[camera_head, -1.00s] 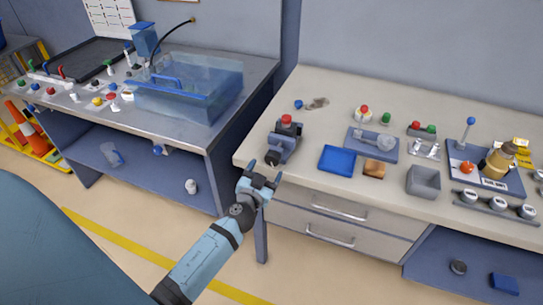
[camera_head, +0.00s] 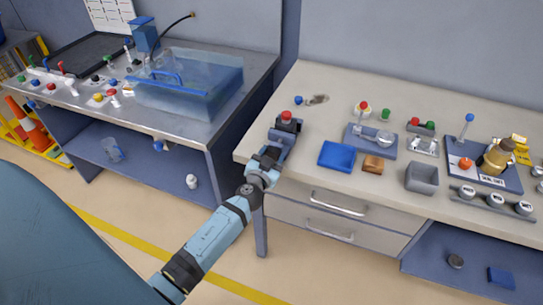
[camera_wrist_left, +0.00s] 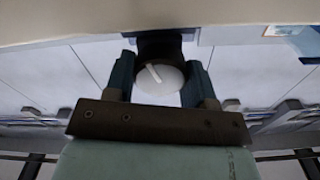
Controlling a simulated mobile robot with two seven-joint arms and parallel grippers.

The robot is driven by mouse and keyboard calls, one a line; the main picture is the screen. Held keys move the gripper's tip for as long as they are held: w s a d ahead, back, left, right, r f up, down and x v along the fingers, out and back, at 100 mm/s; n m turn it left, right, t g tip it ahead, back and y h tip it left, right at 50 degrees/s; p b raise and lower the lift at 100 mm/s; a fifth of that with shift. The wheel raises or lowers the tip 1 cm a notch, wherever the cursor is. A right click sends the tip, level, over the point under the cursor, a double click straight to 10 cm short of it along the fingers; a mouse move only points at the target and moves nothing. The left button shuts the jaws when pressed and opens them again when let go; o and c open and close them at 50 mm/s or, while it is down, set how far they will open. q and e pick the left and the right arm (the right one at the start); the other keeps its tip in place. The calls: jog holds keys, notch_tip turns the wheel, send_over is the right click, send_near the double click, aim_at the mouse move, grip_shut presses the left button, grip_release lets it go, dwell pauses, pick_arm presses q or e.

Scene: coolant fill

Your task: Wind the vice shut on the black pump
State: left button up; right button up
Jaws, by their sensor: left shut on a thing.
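The vice (camera_head: 284,138) is a dark grey block at the near left corner of the right bench. The black pump (camera_head: 289,125), with a red cap on top, sits in it; whether the jaws touch it I cannot tell. My left gripper (camera_head: 268,155) is at the vice's front end, over the bench's front edge. In the left wrist view its two fingers (camera_wrist_left: 160,72) are shut on the vice's round pale knob (camera_wrist_left: 160,86), which has a white line on its face. In the head view the gripper hides this knob. My right gripper is not in view.
A blue tray (camera_head: 337,156) and a brown block (camera_head: 373,163) lie right of the vice. A grey bin (camera_head: 422,178) stands farther right. A dark stain lies on the bench behind the vice. The left bench carries a clear blue tank (camera_head: 190,85).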

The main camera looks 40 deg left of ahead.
pick_arm(q)
jog(key=shift+m+b, duration=0.3)
jog(key=shift+m, duration=0.4)
jog(key=o, duration=0.9)
jog(key=shift+o, duration=0.2)
jog(key=shift+s, duration=0.1)
jog(key=b+v, duration=0.3)
jog(key=v, duration=1)
jog(key=shift+s, duration=0.35)
